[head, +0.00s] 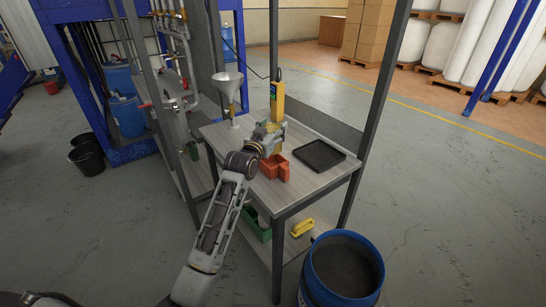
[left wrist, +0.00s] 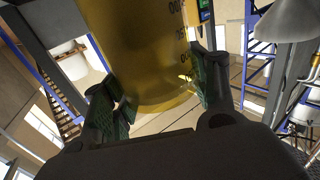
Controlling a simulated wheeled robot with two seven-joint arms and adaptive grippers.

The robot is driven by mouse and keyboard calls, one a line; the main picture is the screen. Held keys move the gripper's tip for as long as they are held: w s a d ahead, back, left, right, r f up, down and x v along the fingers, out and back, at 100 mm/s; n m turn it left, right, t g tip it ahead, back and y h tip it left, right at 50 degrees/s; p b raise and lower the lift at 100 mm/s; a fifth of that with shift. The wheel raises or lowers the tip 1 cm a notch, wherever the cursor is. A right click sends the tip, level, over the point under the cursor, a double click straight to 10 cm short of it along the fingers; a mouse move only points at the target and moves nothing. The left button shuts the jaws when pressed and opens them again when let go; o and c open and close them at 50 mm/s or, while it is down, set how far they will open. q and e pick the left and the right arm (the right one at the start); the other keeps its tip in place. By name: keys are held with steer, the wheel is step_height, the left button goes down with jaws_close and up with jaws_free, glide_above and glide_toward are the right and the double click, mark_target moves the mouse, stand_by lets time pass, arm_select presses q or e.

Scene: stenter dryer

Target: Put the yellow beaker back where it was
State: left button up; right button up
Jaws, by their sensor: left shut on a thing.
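The yellow beaker (left wrist: 145,50) is a see-through amber vessel with dark scale marks, filling the upper middle of the left wrist view. My left gripper (left wrist: 160,90) is shut on it, with one dark green padded finger on each side. In the head view, my left gripper (head: 266,140) is over the middle of the workbench (head: 225,135), and its own parts largely hide the beaker there. I cannot tell how far the beaker is from the bench top. My right gripper is in neither view.
A yellow device (head: 278,101) with a small screen stands just behind my gripper. A funnel (head: 228,78) is at the bench's left. An orange bin (head: 270,168) and black tray (head: 319,155) lie on the bench. A blue drum (head: 342,272) stands in front. Frame posts rise around the bench.

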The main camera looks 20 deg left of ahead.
arm_select(q)
step_height(320, 180, down, 3)
steer(key=shift+f, duration=0.25)
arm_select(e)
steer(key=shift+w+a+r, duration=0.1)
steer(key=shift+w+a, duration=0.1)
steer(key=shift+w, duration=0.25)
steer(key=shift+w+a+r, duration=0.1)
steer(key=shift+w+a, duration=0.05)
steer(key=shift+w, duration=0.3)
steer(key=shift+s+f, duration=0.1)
arm_select(q)
steer(key=shift+f, duration=0.5)
step_height(320, 180, down, 3)
steer(key=shift+b, duration=0.35)
steer(key=shift+f, duration=0.5)
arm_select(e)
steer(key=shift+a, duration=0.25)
arm_select(q)
steer(key=shift+f, duration=0.1)
